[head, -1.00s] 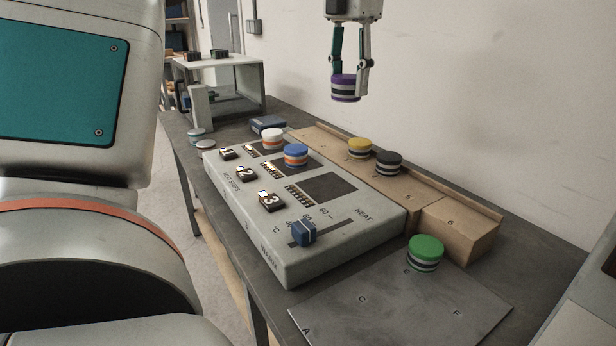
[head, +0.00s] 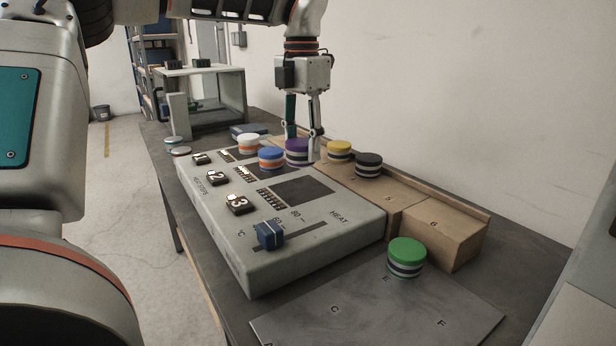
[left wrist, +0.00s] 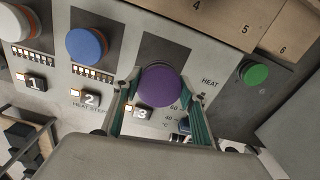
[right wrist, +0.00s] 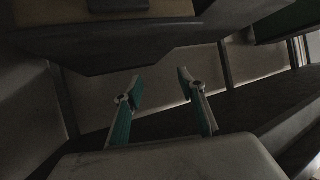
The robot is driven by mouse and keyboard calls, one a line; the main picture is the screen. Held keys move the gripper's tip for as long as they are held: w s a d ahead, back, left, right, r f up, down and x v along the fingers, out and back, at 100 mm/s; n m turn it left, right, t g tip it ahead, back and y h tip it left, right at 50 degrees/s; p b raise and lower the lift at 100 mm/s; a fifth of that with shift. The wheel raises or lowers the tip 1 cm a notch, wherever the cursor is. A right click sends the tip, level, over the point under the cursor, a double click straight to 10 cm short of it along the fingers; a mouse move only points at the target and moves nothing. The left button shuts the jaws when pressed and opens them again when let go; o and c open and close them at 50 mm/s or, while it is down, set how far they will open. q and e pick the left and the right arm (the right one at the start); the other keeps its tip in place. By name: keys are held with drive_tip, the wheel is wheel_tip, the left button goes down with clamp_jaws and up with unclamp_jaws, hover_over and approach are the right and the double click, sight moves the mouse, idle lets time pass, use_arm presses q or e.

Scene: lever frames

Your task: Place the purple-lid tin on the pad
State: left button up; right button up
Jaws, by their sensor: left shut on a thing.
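My left gripper (head: 302,136) is shut on the purple-lid tin (head: 298,152), a purple and dark banded round tin, and holds it upright. In the left wrist view the purple lid (left wrist: 162,86) sits between the fingers and overlaps the near part of the third dark square pad (left wrist: 165,50). In the head view that bare pad (head: 305,190) lies on the grey heat panel (head: 215,215), nearer than the tin. The gap under the tin is hard to judge. My right gripper (right wrist: 160,86) is open and empty in the right wrist view.
A white-lid tin (head: 249,144) and a blue-lid tin (head: 271,158) stand on the panel's other pads. Yellow (head: 340,150) and black (head: 368,165) tins stand on the wooden steps (head: 400,205). A green tin (head: 406,257) stands on the grey plate (head: 350,315). A blue slider (head: 268,235) is in front.

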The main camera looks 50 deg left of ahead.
use_arm(q)
wheel_tip(320, 180, down, 2)
drive_tip(key=shift+f, duration=0.1)
wheel_tip(320, 180, down, 4)
drive_tip(key=shift+r+b, duration=0.25)
drive_tip(key=shift+b, duration=0.25)
drive_tip(key=shift+f, duration=0.3)
drive_tip(key=shift+r, duration=0.15)
use_arm(e)
drive_tip(key=shift+w+a+r+m, duration=0.25)
drive_tip(key=shift+a+r+m, duration=0.05)
drive_tip(key=shift+a+r, duration=0.2)
use_arm(q)
drive_tip(key=o, duration=1.2)
drive_tip(key=shift+f, duration=0.2)
drive_tip(key=shift+c, duration=0.2)
use_arm(e)
drive_tip(key=shift+s+f, duration=0.1)
drive_tip(key=shift+f, duration=0.05)
use_arm(q)
drive_tip(key=shift+r, duration=0.1)
